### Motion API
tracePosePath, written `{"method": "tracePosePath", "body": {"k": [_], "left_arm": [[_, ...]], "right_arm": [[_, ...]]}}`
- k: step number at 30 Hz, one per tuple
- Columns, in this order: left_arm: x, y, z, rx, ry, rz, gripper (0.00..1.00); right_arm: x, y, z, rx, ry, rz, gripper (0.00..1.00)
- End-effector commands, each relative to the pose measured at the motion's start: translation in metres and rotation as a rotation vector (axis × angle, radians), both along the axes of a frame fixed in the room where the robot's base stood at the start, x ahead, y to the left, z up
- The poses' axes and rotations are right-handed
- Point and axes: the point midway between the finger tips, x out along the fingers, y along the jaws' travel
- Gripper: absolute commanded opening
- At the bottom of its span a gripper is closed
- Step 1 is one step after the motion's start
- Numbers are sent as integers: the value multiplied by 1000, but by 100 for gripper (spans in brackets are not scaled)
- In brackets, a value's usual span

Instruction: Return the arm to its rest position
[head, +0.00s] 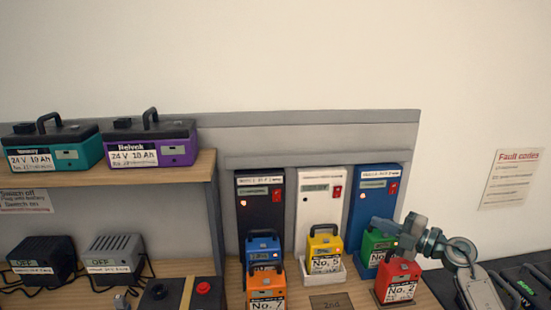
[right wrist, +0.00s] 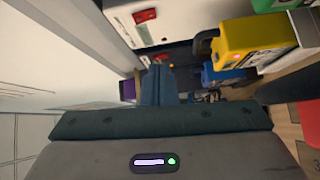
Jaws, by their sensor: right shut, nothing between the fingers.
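My right arm comes in from the right in the head view. Its gripper (head: 380,224) is shut and empty, pointing left in front of the blue charger (head: 375,205) and above the green battery (head: 376,243). The red battery No. 2 (head: 399,283) stands just below the wrist. In the right wrist view the closed fingers (right wrist: 158,84) show with nothing between them. The gripper partly hides the green battery's top and the blue charger's lower part. My left gripper is not in view.
The white charger (head: 313,195) and black charger (head: 260,200) stand further left, with yellow (head: 324,245), blue (head: 263,247) and orange (head: 266,283) batteries before them. A shelf (head: 190,168) holds teal and purple batteries. A fault codes sheet (head: 512,180) hangs at right. The space above is clear.

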Motion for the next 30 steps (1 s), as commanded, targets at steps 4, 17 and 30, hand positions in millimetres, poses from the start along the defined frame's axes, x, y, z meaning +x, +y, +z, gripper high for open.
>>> {"method": "tracePosePath", "body": {"k": [4,17,30], "left_arm": [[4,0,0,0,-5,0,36],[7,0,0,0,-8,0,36],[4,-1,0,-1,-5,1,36]], "right_arm": [[-16,14,2,184,-74,-101,0],[-106,-23,-61,800,83,-740,0],[-290,-3,-218,924,890,-1357,0]]}}
